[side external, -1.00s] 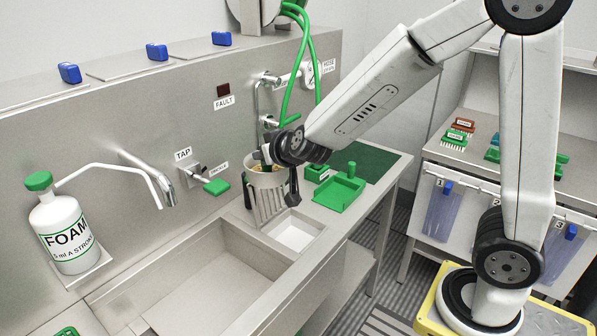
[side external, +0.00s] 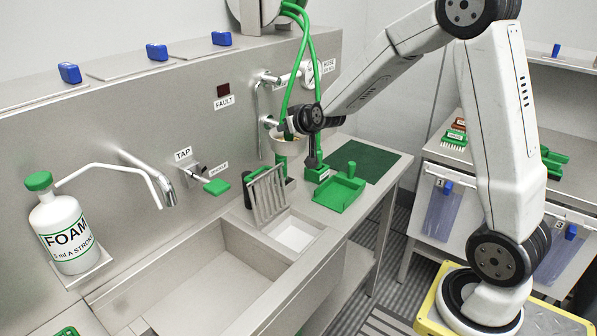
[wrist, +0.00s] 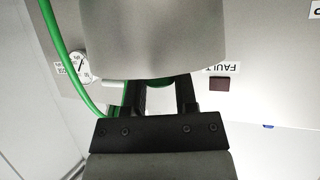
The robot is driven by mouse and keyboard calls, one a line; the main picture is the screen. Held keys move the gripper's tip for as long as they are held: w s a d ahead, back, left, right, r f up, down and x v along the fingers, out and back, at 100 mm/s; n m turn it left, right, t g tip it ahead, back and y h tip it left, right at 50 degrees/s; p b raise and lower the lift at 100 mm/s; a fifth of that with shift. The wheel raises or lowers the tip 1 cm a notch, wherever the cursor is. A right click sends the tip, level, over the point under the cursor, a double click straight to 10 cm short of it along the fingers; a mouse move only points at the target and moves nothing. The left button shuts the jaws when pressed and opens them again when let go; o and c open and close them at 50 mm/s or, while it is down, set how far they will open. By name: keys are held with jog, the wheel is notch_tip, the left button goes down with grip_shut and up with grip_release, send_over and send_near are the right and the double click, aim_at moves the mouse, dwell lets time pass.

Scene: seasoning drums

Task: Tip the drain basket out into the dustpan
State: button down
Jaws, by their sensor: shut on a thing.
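My gripper (side external: 293,126) is shut on the drain basket (side external: 284,148), a pale round tub, holding it up in front of the steel back wall. The basket is partly behind my gripper and wrist; its contents are not clear. In the wrist view, both black fingers (wrist: 160,92) reach up to a smooth grey surface, apparently the basket (wrist: 153,40). The green dustpan (side external: 338,194), with an upright handle, lies on the steel counter to the right of and below the basket.
A slatted grate (side external: 269,196) leans upright beside the open square drain (side external: 296,234). A green block (side external: 317,174) stands behind the dustpan, near a dark green mat (side external: 366,164). Green hoses (side external: 283,98) hang close behind the basket. The sink (side external: 190,285) is at left.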

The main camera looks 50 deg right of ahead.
jog(key=s+d+f, duration=0.1)
jog(key=d+f, duration=0.1)
jog(key=d, duration=0.6)
jog(key=s+d+f, duration=0.1)
jog(key=d+f, duration=0.1)
jog(key=d, duration=0.6)
jog(key=s+d+f, duration=0.7)
jog(key=s+d, duration=0.2)
jog(key=d, duration=0.3)
jog(key=shift+s+d+f, duration=0.15)
jog(key=shift+s, duration=0.05)
jog(key=shift+n, duration=0.3)
jog(key=shift+w+a+r+n+h, duration=0.3)
jog(key=shift+a+n+h, duration=0.1)
jog(key=shift+a, duration=0.35)
jog(key=shift+w+a+r+n+h, duration=0.15)
jog(key=shift+a+r+n+h, duration=0.2)
jog(key=shift+a, duration=0.45)
jog(key=shift+w+a+r+n+h, duration=0.25)
jog(key=shift+a+n, duration=0.2)
jog(key=shift+a, duration=0.3)
jog(key=shift+w+a+r+n+g+h, duration=0.1)
jog(key=shift+w+a+n+g+h, duration=0.1)
jog(key=shift+a, duration=0.25)
jog(key=shift+w+a+r+n+g+h, duration=0.1)
jog(key=shift+a+n+h, duration=0.1)
jog(key=shift+a, duration=0.2)
